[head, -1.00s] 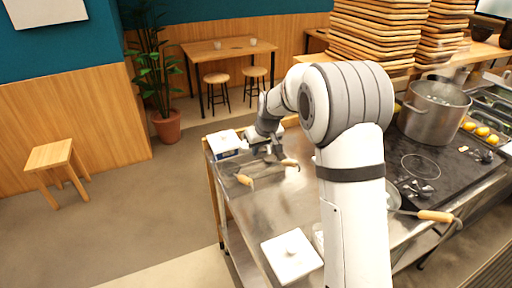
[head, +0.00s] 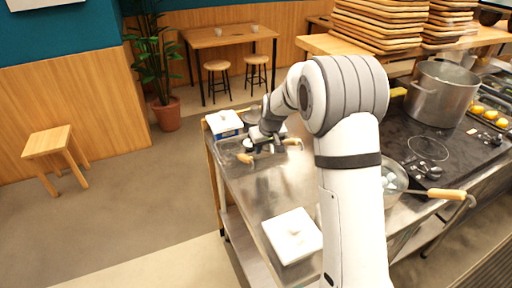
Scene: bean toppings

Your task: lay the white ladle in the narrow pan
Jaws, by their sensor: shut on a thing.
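My gripper (head: 262,138) is low over the far left end of the steel counter. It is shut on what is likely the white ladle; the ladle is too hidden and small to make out. Two wooden handles show beside the gripper, a left one (head: 247,157) and a right one (head: 292,142). They may belong to the narrow pan, whose body I cannot make out under the gripper. A second pan, with a long wooden handle (head: 446,194), stands at the right, partly behind my arm, with pale pieces inside.
A white-lidded box (head: 224,122) and a dark round vessel (head: 252,116) stand close beyond the gripper. A white square lidded container (head: 292,236) is on the near counter (head: 285,185). A large steel pot (head: 437,95) stands on the black stove. The counter's middle is clear.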

